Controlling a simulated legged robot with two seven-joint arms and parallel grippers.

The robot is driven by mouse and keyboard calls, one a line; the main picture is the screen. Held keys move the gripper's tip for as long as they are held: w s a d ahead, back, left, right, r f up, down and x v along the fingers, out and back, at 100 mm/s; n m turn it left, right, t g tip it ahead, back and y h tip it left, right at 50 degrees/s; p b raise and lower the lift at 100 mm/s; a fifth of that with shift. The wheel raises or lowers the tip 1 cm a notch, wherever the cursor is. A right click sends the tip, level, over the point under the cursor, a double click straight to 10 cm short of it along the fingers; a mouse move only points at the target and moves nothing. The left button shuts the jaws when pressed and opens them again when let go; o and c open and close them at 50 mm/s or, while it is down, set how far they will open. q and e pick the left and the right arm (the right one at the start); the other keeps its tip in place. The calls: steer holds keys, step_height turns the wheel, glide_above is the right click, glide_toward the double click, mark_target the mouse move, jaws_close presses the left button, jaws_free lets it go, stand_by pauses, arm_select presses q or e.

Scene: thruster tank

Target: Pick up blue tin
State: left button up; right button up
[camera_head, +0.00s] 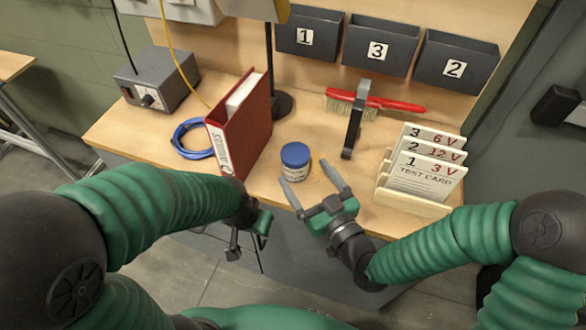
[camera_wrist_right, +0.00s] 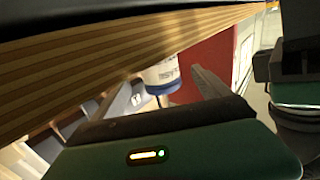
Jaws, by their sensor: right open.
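The blue tin (camera_head: 295,163) stands upright on the wooden bench, with a blue lid and a pale label. It also shows, partly cut off, in the right wrist view (camera_wrist_right: 162,76). My right gripper (camera_head: 303,173) is open and empty at the bench's front edge. Its two fingers point toward the tin, one tip near the tin's lower front and the other to its right. I cannot tell whether either finger touches it. My left gripper (camera_head: 249,236) hangs at the front edge, left of the tin; its jaw opening is not clear.
A red binder (camera_head: 243,125) stands left of the tin, with a blue cable coil (camera_head: 190,138) beyond. A test card rack (camera_head: 412,204) stands right. Numbered bins (camera_head: 381,52) hang behind.

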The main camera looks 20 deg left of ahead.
mark_target(302, 171)
steer(key=x, duration=0.3)
steer(key=shift+w+a+f, duration=0.1)
steer(key=shift+w+f, duration=0.05)
steer(key=shift+w, duration=0.25)
steer(key=shift+w+a, duration=0.1)
steer(key=shift+a, duration=0.4)
steer(key=c, duration=0.3)
steer(key=shift+d, duration=0.25)
steer(key=c, duration=1.4)
steer(key=shift+a, duration=0.1)
